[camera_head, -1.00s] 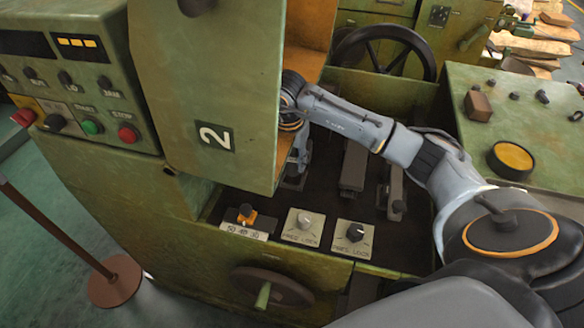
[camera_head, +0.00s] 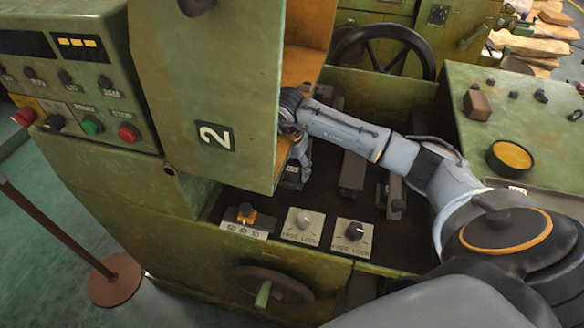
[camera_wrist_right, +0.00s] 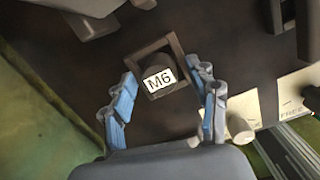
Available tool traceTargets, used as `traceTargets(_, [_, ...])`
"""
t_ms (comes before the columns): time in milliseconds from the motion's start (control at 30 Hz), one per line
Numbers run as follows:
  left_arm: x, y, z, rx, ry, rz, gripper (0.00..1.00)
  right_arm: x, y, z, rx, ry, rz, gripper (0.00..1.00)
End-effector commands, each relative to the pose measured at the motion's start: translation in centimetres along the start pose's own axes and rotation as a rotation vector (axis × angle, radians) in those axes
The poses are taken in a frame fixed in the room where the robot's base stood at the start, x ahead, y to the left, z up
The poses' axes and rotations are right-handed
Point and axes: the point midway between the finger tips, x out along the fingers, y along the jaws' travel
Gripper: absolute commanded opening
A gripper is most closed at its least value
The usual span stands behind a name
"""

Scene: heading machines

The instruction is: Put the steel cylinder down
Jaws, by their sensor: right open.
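A dark round piece labelled M6 (camera_wrist_right: 158,66), which looks like the steel cylinder, sits within a dark square frame (camera_wrist_right: 179,47) in the right wrist view. My right gripper (camera_wrist_right: 165,98) is open, its blue-padded fingers spread either side of the M6 piece and apart from it in the picture. In the head view my right gripper (camera_head: 301,150) is low beside the green door, partly hidden by it. A small labelled dark piece (camera_head: 291,172) shows just below it. My left gripper is not in view.
The green door marked 2 (camera_head: 220,90) stands close left of my right gripper. Dark bars (camera_head: 353,172) lie right of it in the machine bed. Knob plates (camera_head: 302,226) line the front edge. A black handwheel (camera_head: 383,48) stands behind.

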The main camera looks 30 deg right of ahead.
Motion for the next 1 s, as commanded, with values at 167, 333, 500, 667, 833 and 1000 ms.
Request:
traceTargets(167, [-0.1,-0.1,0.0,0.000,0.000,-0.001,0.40,-0.8,0.1,0.1,0.000,-0.001,0.003,0.59])
traceTargets(333, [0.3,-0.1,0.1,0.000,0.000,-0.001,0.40,-3.7,0.1,0.1,0.000,-0.003,0.006,0.59])
traceTargets(500, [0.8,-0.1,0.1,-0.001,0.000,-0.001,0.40,-7.5,0.1,0.1,0.000,-0.003,0.006,0.59])
traceTargets(667, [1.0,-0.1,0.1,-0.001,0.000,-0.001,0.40,-10.4,0.1,0.1,-0.001,-0.002,0.003,0.59])
traceTargets(833, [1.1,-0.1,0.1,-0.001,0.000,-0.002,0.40,-12.0,0.0,0.1,0.001,-0.001,0.001,0.59])
traceTargets(1000, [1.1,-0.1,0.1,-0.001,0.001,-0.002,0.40,-12.3,0.0,0.0,0.000,0.000,0.000,0.59])
